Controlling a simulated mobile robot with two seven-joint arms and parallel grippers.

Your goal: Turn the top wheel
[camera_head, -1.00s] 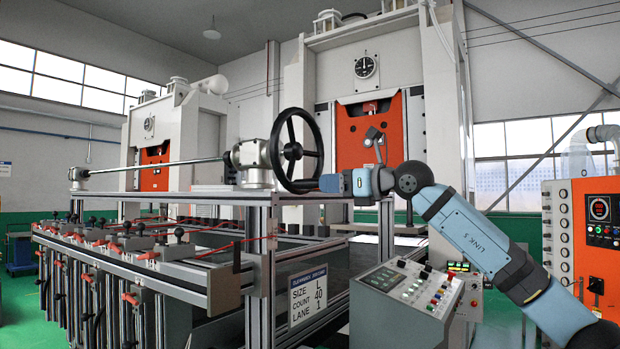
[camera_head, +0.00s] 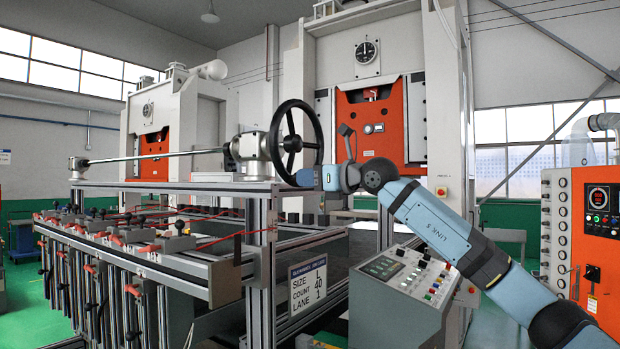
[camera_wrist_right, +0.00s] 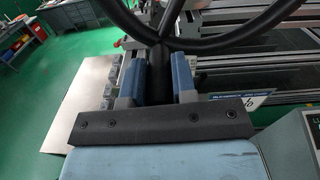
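The black handwheel (camera_head: 292,143) stands upright at the right end of a long horizontal shaft, above the frame's top rail. My right gripper (camera_head: 302,179) is at the wheel's lower rim. In the right wrist view, a dark handle (camera_wrist_right: 158,75) on the wheel rim lies between the two blue fingers of my right gripper (camera_wrist_right: 158,85). Little or no gap shows beside the handle, and I cannot tell whether the fingers press on it. My left gripper is not in view.
A grey control console (camera_head: 405,295) stands below my right arm. An orange control cabinet (camera_head: 577,225) is at the far right. The metal frame with its rail (camera_head: 180,187) runs left under the shaft. White presses stand behind.

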